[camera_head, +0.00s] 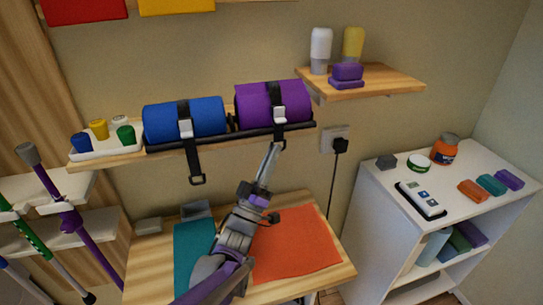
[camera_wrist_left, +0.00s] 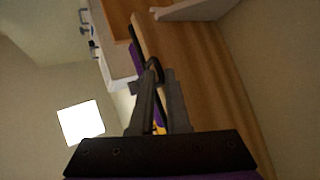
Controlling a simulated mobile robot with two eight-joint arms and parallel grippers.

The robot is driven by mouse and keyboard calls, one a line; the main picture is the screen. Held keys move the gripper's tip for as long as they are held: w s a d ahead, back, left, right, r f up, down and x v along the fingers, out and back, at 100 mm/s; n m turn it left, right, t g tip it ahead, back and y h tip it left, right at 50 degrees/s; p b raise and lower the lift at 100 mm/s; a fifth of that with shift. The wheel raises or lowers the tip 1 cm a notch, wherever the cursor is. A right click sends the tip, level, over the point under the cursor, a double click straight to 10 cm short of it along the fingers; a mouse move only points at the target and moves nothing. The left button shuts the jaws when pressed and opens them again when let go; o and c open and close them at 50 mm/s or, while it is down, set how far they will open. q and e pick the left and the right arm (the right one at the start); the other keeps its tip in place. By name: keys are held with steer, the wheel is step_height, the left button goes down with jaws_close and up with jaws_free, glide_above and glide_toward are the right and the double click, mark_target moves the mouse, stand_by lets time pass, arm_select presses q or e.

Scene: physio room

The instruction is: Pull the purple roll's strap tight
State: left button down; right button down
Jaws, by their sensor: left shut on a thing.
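The purple roll (camera_head: 273,103) lies on the wall shelf, in the right half of a black cradle. Its black strap (camera_head: 279,131) runs over the front through a pale buckle (camera_head: 279,114) and hangs a short way below the shelf edge. My left gripper (camera_head: 273,148) reaches up from below and is shut on the strap's end just under the shelf. In the left wrist view my left gripper's fingers (camera_wrist_left: 155,75) meet at a dark loop, the strap's end ring (camera_wrist_left: 154,66). The roll itself is mostly hidden there. My right gripper is in neither view.
A blue roll (camera_head: 186,119) lies left of the purple one, its strap end (camera_head: 197,179) hanging free. A tray (camera_head: 106,145) of small jars stands farther left. Below is a wooden table (camera_head: 150,262) with teal and orange sheets. A white cabinet (camera_head: 377,215) stands right.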

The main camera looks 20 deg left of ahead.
arm_select(q)
step_height(320, 180, down, 6)
steer(key=b, duration=0.4)
steer(key=shift+f, duration=0.25)
steer(key=c, duration=1)
jaws_free()
steer(key=shift+o, duration=0.2)
steer(key=s+a+f, duration=0.1)
steer(key=s, duration=0.7)
steer(key=s+a+f, duration=0.2)
steer(key=s, duration=0.5)
steer(key=shift+s+a, duration=0.15)
steer(key=shift+s, duration=0.2)
